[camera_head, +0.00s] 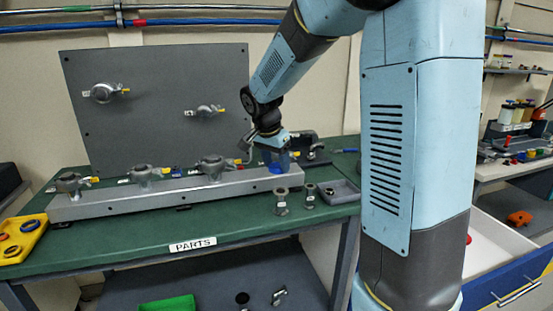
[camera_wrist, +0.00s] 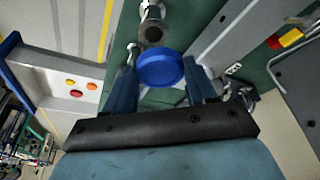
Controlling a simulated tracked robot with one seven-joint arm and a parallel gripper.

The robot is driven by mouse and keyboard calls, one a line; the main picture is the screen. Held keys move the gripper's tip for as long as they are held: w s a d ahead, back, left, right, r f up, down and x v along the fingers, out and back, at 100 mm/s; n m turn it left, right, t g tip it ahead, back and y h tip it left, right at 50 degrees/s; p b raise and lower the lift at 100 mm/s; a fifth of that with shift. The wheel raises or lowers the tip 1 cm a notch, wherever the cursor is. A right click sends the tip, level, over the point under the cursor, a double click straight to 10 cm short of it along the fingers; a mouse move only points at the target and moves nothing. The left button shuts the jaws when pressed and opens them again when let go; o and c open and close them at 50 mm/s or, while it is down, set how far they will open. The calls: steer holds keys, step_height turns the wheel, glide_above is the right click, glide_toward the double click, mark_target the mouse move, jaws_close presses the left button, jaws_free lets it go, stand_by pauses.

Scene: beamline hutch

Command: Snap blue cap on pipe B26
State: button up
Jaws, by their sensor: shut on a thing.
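My gripper (camera_head: 277,157) is over the right end of the grey rail on the green bench. In the wrist view its two blue fingers (camera_wrist: 160,88) are shut on the round blue cap (camera_wrist: 160,70), whose flat face is towards the camera. The cap also shows as a blue patch under the gripper in the head view (camera_head: 275,168). A grey flanged pipe stub (camera_head: 281,202) stands upright on the bench in front of the rail. A second stub (camera_head: 310,197) stands to its right. An open pipe end (camera_wrist: 152,32) shows just beyond the cap. I cannot read which pipe is B26.
The grey rail (camera_head: 125,201) carries several flanged fittings. A grey panel (camera_head: 150,140) with two fittings stands behind it. A small grey tray (camera_head: 340,191) is right of the stubs. A yellow tray (camera_head: 22,240) lies at the bench's left end. An open drawer (camera_head: 495,240) is at right.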

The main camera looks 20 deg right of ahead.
mark_target(281, 191)
steer(key=shift+d+f, duration=0.4)
steer(key=shift+f, duration=0.3)
steer(key=shift+d+f, duration=0.1)
steer(key=shift+f, duration=2.3)
steer(key=shift+s, duration=0.1)
steer(key=shift+f, duration=0.6)
steer(key=o, duration=1.1)
